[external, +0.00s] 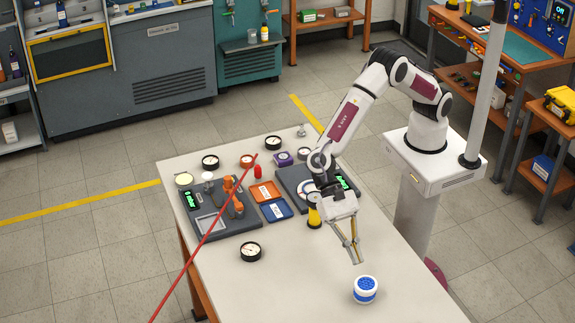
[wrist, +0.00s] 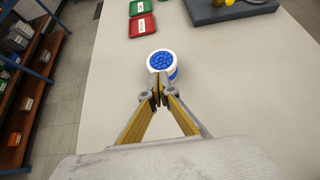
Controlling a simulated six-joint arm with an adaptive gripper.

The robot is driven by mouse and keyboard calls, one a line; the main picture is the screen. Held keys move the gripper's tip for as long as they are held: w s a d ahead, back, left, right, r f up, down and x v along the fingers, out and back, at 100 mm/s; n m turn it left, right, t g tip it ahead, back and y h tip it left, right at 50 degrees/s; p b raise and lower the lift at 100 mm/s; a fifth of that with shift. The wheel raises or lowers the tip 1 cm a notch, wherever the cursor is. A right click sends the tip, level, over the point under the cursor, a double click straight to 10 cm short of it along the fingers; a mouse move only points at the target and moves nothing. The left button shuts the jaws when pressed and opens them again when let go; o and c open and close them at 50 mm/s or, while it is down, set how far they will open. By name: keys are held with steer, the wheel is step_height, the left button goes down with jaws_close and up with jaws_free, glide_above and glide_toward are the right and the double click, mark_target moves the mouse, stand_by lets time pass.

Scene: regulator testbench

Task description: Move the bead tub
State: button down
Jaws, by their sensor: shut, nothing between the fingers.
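The bead tub (external: 366,290) is a small white round tub with blue beads showing at its top. It stands upright on the bare near part of the pale table (external: 320,290). In the wrist view the tub (wrist: 163,63) is just beyond my fingertips. My gripper (external: 358,260) is above the table, up and slightly left of the tub in the external view. Its yellow-sided fingers are shut with nothing between them, and the closed tips (wrist: 158,95) overlap the tub's near edge in the wrist view. I cannot tell whether they touch it.
Dark gauges, including one (external: 251,251), orange and blue trays (external: 276,210) and grey testbench boards (external: 205,222) fill the table's far half. A yellow-and-black cylinder (external: 313,215) stands beside my arm. A red rod (external: 205,235) crosses the external view. Table around the tub is clear.

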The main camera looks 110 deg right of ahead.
mark_target(370, 285)
steer(key=a, duration=0.5)
steer(key=shift+a, duration=0.35)
steer(key=shift+a+f, duration=0.1)
steer(key=shift+f, duration=0.75)
steer(key=shift+s+f, duration=0.1)
